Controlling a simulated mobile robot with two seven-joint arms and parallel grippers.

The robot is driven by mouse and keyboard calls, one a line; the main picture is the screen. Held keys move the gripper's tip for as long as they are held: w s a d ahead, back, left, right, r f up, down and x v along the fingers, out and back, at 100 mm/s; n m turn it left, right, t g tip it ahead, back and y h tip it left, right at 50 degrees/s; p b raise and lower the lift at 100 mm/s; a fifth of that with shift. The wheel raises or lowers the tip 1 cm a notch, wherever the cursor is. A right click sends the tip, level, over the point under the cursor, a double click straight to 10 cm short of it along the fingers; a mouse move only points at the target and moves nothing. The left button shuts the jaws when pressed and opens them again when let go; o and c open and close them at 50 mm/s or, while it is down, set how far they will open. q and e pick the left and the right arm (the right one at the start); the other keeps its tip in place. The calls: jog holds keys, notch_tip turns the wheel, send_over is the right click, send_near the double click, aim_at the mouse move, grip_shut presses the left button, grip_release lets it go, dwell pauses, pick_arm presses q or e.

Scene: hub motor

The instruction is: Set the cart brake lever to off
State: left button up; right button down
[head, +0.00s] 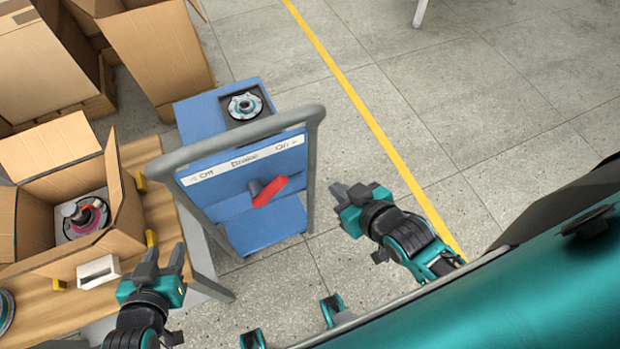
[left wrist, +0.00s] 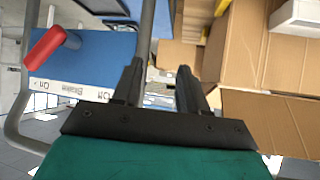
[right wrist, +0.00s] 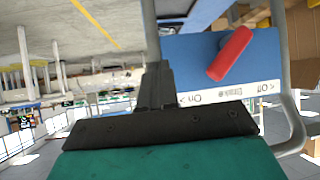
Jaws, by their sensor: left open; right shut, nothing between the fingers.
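The blue cart (head: 228,170) stands ahead of me. Its white strip (head: 240,160) reads Off at the left, Brake in the middle and On at the right. The red brake lever (head: 270,191) sits below the strip on a dark pivot and slants up to the right in the head view. The lever also shows in the left wrist view (left wrist: 45,47) and right wrist view (right wrist: 230,53). My right gripper (head: 338,191) is shut and empty, right of the lever and apart from it. My left gripper (head: 162,257) is open and empty, left of the cart by the table.
A grey handle frame (head: 230,139) surrounds the cart panel. A hub motor (head: 245,105) sits on the cart. The wooden table (head: 160,205) at left holds an open carton (head: 28,220) and a small white box (head: 98,272). Floor right of the cart is clear.

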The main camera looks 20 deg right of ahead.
pick_arm(q)
jog(key=shift+a, duration=0.1)
pick_arm(e)
jog(key=shift+a, duration=0.1)
pick_arm(q)
jog(key=shift+o, duration=0.8)
jog(key=shift+f, duration=0.1)
jog(key=o, duration=0.4)
jog(key=f+b, duration=0.6)
jog(key=shift+d+b, duration=0.4)
pick_arm(e)
jog(key=w+a+f+m+t+y+b, duration=0.2)
jog(key=a+f+m+t+y+b, duration=0.4)
jog(key=m, duration=0.3)
pick_arm(q)
jog(key=shift+o, duration=0.2)
jog(key=w+d+f+h+b, duration=0.1)
jog(key=w+d+f+b, duration=0.1)
jog(key=f+b, duration=0.5)
jog(key=shift+d, duration=0.75)
pick_arm(e)
jog(key=s+d+f+m+t+y, duration=0.2)
jog(key=s+d+f+m+y, duration=0.2)
jog(key=m, duration=0.7)
jog(key=shift+d+f+y, duration=0.25)
jog(key=shift+d+y, duration=0.95)
jog(key=shift+d, duration=0.95)
